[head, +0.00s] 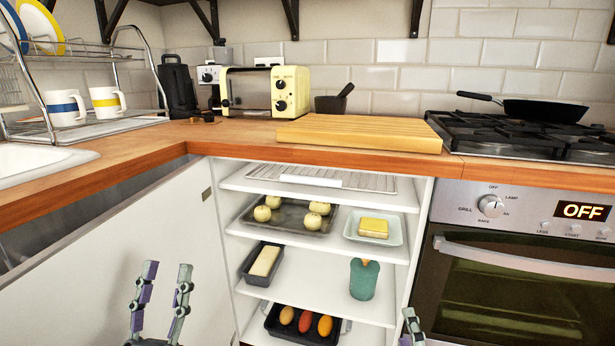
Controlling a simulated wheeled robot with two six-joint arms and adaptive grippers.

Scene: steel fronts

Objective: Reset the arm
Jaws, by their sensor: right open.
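My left gripper (167,270) is at the bottom left, pointing up, in front of the white cabinet panel (95,255). Its two fingers stand apart with nothing between them. Only a small part of my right gripper (411,325) shows at the bottom edge, in front of the right side of the open cabinet. Most of the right gripper and its arm are outside the view. Neither gripper visibly touches anything.
The oven (515,290) stands at right. On the counter above are a cutting board (360,132), a toaster (265,92) and a dish rack (80,55).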

